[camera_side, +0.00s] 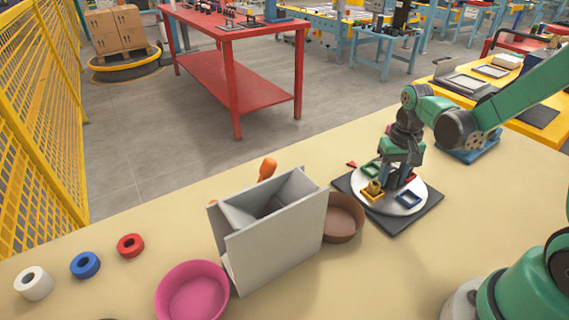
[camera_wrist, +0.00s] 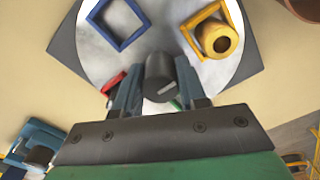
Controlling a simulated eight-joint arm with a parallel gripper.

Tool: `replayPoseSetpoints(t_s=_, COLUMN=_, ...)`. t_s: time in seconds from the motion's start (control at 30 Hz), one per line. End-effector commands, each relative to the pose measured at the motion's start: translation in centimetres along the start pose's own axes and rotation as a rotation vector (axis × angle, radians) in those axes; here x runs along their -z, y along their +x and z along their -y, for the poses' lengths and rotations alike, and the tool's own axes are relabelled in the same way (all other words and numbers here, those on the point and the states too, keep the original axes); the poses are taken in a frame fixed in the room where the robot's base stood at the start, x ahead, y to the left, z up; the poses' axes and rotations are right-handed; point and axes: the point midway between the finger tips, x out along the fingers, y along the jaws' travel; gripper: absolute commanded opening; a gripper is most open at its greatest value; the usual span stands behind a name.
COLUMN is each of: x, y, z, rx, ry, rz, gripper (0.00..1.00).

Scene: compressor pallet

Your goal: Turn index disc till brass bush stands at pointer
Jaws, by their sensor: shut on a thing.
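The pale round index disc (camera_side: 391,207) lies on a dark square plate (camera_side: 397,226); it also shows in the wrist view (camera_wrist: 165,22). The brass bush (camera_side: 374,186) stands in a yellow square frame on the disc, at its near-left side, and shows in the wrist view (camera_wrist: 219,40). Blue, green and red frames sit elsewhere on the disc. A small red wedge (camera_side: 351,164), seemingly the pointer, is at the plate's far-left edge, away from the bush. My gripper (camera_wrist: 158,82) is shut on a dark knob (camera_wrist: 160,70) at the disc's middle; the side view partly hides this grip.
A brown bowl (camera_side: 342,222) stands just left of the plate, beside a grey open box (camera_side: 280,246). An orange handle (camera_side: 267,168) shows behind the box. A pink bowl (camera_side: 193,293) and several rings lie farther left. The bench in front of the plate is clear.

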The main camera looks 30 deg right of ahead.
Motion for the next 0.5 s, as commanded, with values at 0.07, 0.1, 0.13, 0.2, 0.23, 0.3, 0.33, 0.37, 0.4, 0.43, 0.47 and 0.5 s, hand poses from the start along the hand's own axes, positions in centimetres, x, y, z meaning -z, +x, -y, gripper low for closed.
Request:
replayPoseSetpoints(t_s=0.07, x=0.02, y=-0.03, z=0.04, rx=0.002, ry=0.023, rz=0.001, gripper=0.00)
replayPoseSetpoints(t_s=0.1, x=0.02, y=-0.02, z=0.04, rx=0.002, ry=0.036, rz=0.001, gripper=0.00)
replayPoseSetpoints(t_s=0.13, x=0.03, y=-0.02, z=0.04, rx=0.002, ry=0.048, rz=0.001, gripper=0.00)
replayPoseSetpoints(t_s=0.2, x=0.04, y=-0.01, z=0.04, rx=0.002, ry=0.078, rz=0.000, gripper=0.00)
replayPoseSetpoints(t_s=0.23, x=0.05, y=0.00, z=0.04, rx=0.002, ry=0.092, rz=0.000, gripper=0.00)
replayPoseSetpoints(t_s=0.3, x=0.05, y=0.00, z=0.04, rx=0.002, ry=0.125, rz=0.000, gripper=0.00)
replayPoseSetpoints(t_s=0.33, x=0.05, y=0.00, z=0.04, rx=0.002, ry=0.140, rz=0.000, gripper=0.00)
replayPoseSetpoints(t_s=0.37, x=0.06, y=0.01, z=0.04, rx=0.002, ry=0.155, rz=0.000, gripper=0.00)
replayPoseSetpoints(t_s=0.4, x=0.06, y=0.01, z=0.04, rx=0.002, ry=0.176, rz=0.000, gripper=0.00)
replayPoseSetpoints(t_s=0.43, x=0.06, y=0.01, z=0.04, rx=0.002, ry=0.190, rz=0.000, gripper=0.00)
replayPoseSetpoints(t_s=0.47, x=0.07, y=0.01, z=0.03, rx=0.002, ry=0.206, rz=-0.001, gripper=0.00)
replayPoseSetpoints(t_s=0.5, x=0.07, y=0.01, z=0.03, rx=0.002, ry=0.226, rz=-0.001, gripper=0.00)
